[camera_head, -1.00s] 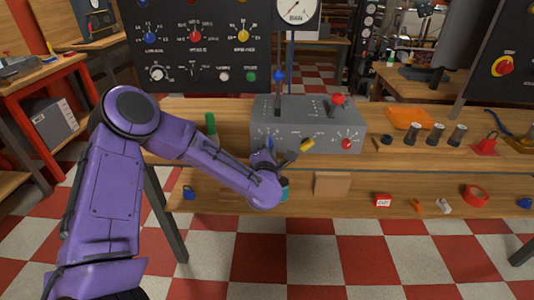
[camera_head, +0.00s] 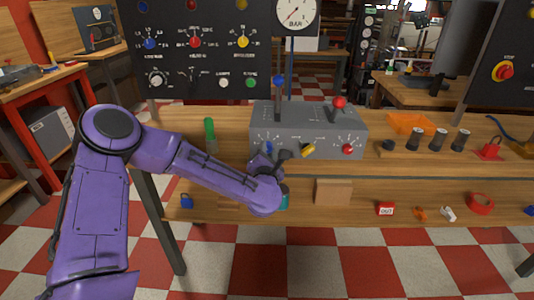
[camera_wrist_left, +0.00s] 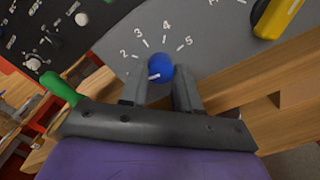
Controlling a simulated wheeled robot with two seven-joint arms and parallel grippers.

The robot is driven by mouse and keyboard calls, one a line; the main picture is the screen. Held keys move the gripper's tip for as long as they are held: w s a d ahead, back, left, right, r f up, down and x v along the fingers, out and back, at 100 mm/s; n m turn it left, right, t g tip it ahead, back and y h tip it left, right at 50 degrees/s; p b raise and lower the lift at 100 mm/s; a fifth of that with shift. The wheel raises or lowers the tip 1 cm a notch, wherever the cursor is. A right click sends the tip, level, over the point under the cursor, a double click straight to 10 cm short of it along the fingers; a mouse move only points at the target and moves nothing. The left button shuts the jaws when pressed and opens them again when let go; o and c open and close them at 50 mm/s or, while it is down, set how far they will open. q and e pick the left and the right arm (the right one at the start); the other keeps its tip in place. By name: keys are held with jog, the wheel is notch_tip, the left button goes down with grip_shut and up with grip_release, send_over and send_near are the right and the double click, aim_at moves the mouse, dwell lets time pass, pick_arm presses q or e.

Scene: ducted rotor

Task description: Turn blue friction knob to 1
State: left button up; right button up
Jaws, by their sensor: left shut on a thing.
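The blue friction knob (camera_wrist_left: 160,69) sits on the grey control box (camera_head: 325,125). In the left wrist view it lies between the fingertips of my left gripper (camera_wrist_left: 161,84), which is shut on it. Printed numbers 2, 3, 4 and 5 show around the knob; a 1 is not visible there. A short white mark shows on the knob's lower-left part, but which number it stands for cannot be told. In the head view my left gripper (camera_head: 272,163) is at the box's left front and partly hides the knob. My right gripper is not in view.
A yellow knob (camera_head: 308,150) and a red knob (camera_head: 348,149) sit to the right on the same box. A blue-topped lever (camera_head: 278,82) and a red-topped lever (camera_head: 339,102) rise from it. A green handle (camera_head: 210,131) stands left of the box.

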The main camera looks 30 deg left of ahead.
pick_arm(q)
jog(key=o, duration=1.1)
jog(key=shift+c, duration=0.2)
jog(key=b+v, duration=0.1)
jog(key=v, duration=0.9)
jog(key=shift+s, duration=0.3)
jog(key=shift+d, duration=0.15)
